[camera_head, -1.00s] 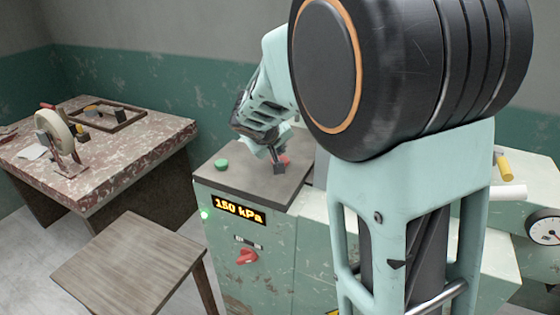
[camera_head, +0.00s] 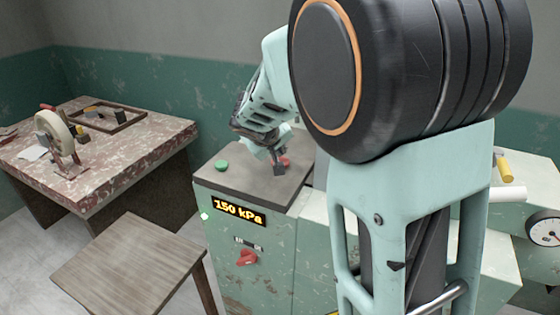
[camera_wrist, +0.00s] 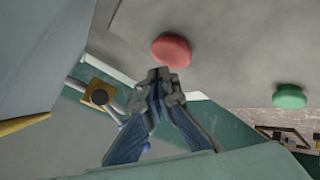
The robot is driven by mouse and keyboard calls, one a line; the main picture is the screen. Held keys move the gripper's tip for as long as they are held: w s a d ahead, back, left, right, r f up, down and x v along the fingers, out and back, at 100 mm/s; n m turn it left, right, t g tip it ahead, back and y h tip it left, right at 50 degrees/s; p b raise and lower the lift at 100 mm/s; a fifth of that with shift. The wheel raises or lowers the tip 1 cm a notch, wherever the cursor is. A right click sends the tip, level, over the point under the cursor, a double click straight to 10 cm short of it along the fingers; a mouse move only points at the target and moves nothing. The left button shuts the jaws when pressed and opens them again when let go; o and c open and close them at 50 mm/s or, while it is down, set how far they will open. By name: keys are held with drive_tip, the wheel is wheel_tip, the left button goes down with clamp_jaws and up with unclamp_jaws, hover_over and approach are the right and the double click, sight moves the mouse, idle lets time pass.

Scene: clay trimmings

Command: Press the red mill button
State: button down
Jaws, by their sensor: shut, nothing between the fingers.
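The red mill button (camera_head: 286,161) is a small red cap on the dark top of the green cabinet, partly hidden behind my gripper (camera_head: 279,169). In the wrist view the red button (camera_wrist: 171,50) is a round red dome just beyond my fingertips (camera_wrist: 166,74). My gripper is shut and empty, with its tips close beside the button in the picture. I cannot tell whether they touch it. A green button (camera_head: 222,165) sits to the left on the same top; it also shows at the right of the wrist view (camera_wrist: 289,96).
The cabinet front has a lit "150 kPa" display (camera_head: 238,211) and a red knob (camera_head: 246,257). A wooden stool (camera_head: 130,262) stands in front at left. A worn table (camera_head: 150,140) with tools is further left. A dial gauge (camera_head: 545,229) is at right.

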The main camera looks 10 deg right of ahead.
drive_tip(key=shift+f, duration=0.15)
drive_tip(key=shift+f+b, duration=0.3)
drive_tip(key=shift+b, duration=0.45)
drive_tip(key=shift+f+b, duration=0.4)
drive_tip(key=shift+b, duration=0.2)
idle(0.3)
idle(0.4)
drive_tip(key=shift+r+p, duration=0.5)
drive_tip(key=shift+r, duration=0.35)
drive_tip(key=shift+r, duration=0.1)
wheel_tip(320, 180, up, 5)
drive_tip(key=p, duration=0.3)
idle(0.5)
